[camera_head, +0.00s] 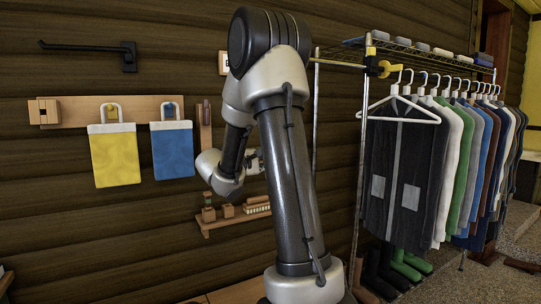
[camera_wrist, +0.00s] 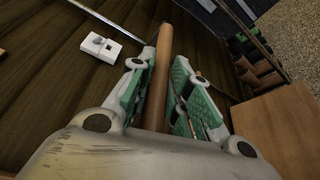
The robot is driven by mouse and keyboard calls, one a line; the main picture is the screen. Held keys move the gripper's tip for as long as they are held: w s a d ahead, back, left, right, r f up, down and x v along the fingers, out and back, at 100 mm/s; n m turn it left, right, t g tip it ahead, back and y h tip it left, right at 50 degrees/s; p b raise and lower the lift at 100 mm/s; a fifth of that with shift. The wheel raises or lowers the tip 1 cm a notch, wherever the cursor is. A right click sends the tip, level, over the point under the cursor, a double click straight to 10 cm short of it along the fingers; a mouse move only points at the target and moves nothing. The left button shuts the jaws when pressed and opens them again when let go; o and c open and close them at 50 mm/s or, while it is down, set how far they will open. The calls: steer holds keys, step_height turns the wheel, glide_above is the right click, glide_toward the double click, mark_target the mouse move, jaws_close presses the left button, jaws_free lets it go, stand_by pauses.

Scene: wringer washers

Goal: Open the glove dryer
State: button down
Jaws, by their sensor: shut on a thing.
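In the wrist view a brown wooden bar (camera_wrist: 161,55) runs between the two green-padded fingers of my gripper (camera_wrist: 159,82), which is shut on it. The bar's near end is hidden behind the gripper's body. In the head view my gripper (camera_head: 254,161) is mostly hidden behind my arm, close to the plank wall. An upright wooden piece (camera_head: 205,128) is fixed to the wall left of my arm. I cannot tell whether it or the held bar belongs to the glove dryer.
A yellow bag (camera_head: 115,158) and a blue bag (camera_head: 172,152) hang from a wooden wall rail. A small shelf (camera_head: 220,224) holding wooden objects sits below my gripper. A metal rack (camera_head: 312,135) with hanging garments stands to the right. A wooden surface (camera_wrist: 282,128) is at right in the wrist view.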

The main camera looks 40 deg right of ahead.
steer(key=shift+s+f, duration=0.15)
steer(key=shift+f, duration=0.6)
steer(key=c, duration=1.3)
jaws_free()
steer(key=shift+r, duration=0.2)
steer(key=shift+w+a, duration=0.1)
steer(key=shift+w, duration=0.1)
steer(key=a, duration=0.4)
steer(key=s+a+r, duration=0.1)
steer(key=a, duration=0.6)
steer(key=shift+s+a+r, duration=0.25)
steer(key=shift+s+a, duration=0.05)
steer(key=shift+s, duration=0.05)
